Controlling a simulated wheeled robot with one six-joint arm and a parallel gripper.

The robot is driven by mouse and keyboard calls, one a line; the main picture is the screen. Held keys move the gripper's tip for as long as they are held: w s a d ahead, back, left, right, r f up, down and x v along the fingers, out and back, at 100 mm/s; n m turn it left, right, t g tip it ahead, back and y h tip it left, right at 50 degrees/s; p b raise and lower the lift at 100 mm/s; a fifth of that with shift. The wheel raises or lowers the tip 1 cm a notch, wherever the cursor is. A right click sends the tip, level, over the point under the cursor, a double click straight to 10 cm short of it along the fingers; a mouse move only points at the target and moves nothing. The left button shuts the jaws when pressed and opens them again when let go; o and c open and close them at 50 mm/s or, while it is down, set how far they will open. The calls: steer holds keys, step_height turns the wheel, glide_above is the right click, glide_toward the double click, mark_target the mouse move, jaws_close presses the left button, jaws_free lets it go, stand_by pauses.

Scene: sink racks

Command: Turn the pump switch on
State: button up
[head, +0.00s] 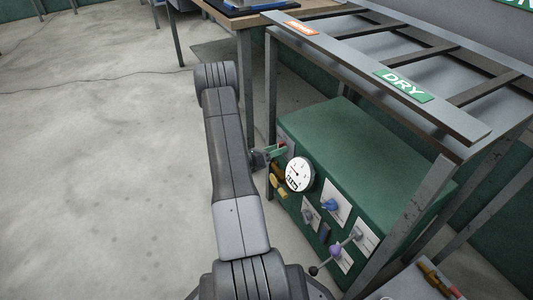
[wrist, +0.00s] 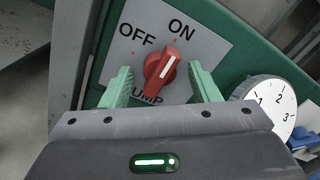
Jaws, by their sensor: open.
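The pump switch is a red knob (wrist: 161,68) on a grey plate (wrist: 205,45) marked OFF, ON and PUMP in the wrist view. Its white line slants up and right, toward the ON side. My gripper (wrist: 163,82) is open, with one green finger on each side of the knob and a visible gap at both sides. In the head view my gripper (head: 276,151) is at the left end of the green panel's front, and the knob is mostly hidden there.
A round white gauge (head: 299,174) stands out just right of the switch. Blue (head: 330,204) and purple (head: 336,250) knobs and a lever (head: 335,252) are lower right. A metal rack frame with a DRY label (head: 404,86) rises above.

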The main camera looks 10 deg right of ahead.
steer(key=p+v, duration=0.3)
steer(key=v, duration=1)
steer(key=shift+a, duration=0.25)
steer(key=shift+s+d, duration=0.1)
steer(key=b+x, duration=0.3)
steer(key=x, duration=1)
steer(key=shift+d, duration=0.3)
steer(key=shift+a, duration=0.15)
steer(key=p+v, duration=0.3)
steer(key=v, duration=1.1)
steer(key=w+d+n+p, duration=0.1)
steer(key=w+d+n, duration=0.1)
steer(key=d+n, duration=0.4)
steer(key=w+d+n+p, duration=0.1)
steer(key=w+d+n, duration=0.2)
steer(key=d+n, duration=0.4)
steer(key=n, duration=0.4)
steer(key=shift+w, duration=0.3)
